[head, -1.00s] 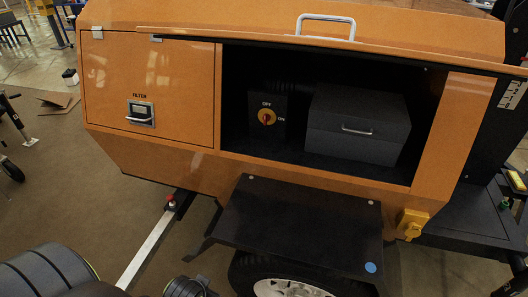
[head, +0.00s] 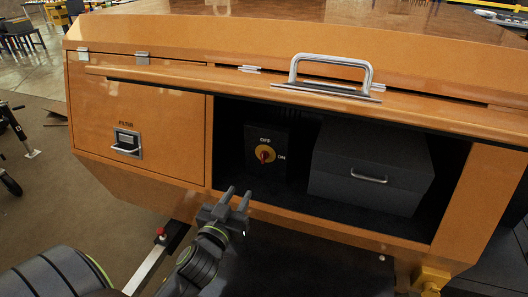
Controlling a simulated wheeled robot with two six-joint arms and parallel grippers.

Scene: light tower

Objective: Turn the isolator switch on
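The isolator switch (head: 265,154) is a red knob on a yellow disc, mounted on a dark panel with OFF above it and ON at its right. It sits inside the open bay of the orange light tower body. The red handle looks roughly upright, towards OFF. My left gripper (head: 238,193) is in front of the bay's lower edge, below and left of the switch, and apart from it. Its two fingers are spread with nothing between them. My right gripper is not in view.
A dark grey box (head: 370,165) with a handle fills the right of the bay. The closed FILTER door (head: 140,105) is at the left. An orange lid edge (head: 300,92) with a metal handle overhangs the bay. The bay's bottom lip lies close to my gripper.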

